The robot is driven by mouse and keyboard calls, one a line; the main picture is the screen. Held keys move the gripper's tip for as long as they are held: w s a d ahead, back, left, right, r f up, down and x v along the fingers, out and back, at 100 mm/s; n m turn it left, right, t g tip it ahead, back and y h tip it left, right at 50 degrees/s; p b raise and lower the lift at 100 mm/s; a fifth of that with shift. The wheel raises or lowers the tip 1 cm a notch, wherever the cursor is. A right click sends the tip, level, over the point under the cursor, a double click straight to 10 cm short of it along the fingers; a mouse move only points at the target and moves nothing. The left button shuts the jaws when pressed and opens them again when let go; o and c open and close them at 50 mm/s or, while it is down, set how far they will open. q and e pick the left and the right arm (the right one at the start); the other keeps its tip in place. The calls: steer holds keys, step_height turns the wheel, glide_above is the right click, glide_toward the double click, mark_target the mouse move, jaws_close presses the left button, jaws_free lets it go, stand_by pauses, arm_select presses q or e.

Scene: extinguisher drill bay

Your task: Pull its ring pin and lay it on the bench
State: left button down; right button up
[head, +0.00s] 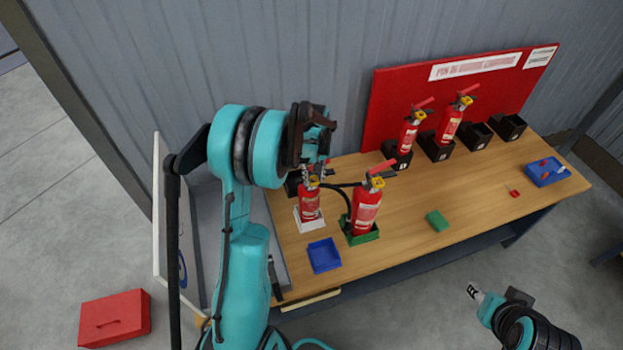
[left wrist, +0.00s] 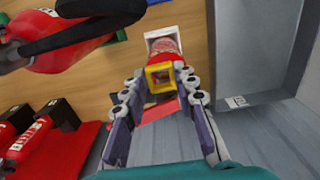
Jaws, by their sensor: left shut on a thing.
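A small red extinguisher (head: 309,206) stands on a white pad at the left part of the bench (head: 400,235). My left gripper (head: 312,172) points down over its top. I cannot tell whether the pin still sits in the valve. The arm hides part of the extinguisher's head. My right gripper (head: 474,292) is away from the bench at lower right; its jaw opening is unclear.
A larger extinguisher (head: 366,212) with a black hose stands close by in a green tray. A blue tray (head: 324,255) lies at the front edge. A green block (head: 437,221) is further right. Two extinguishers stand in black holders by the red board (head: 385,115). Bare wood lies between.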

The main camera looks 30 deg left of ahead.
arm_select(q)
steer(key=shift+s+d+f+b, duration=0.1)
steer(key=shift+s+d+b, duration=0.35)
steer(key=shift+s+d, duration=1.15)
steer(key=shift+d, duration=0.2)
steer(key=shift+s+d+f, duration=0.1)
steer(key=shift+s+d, duration=0.75)
steer(key=shift+d, duration=0.2)
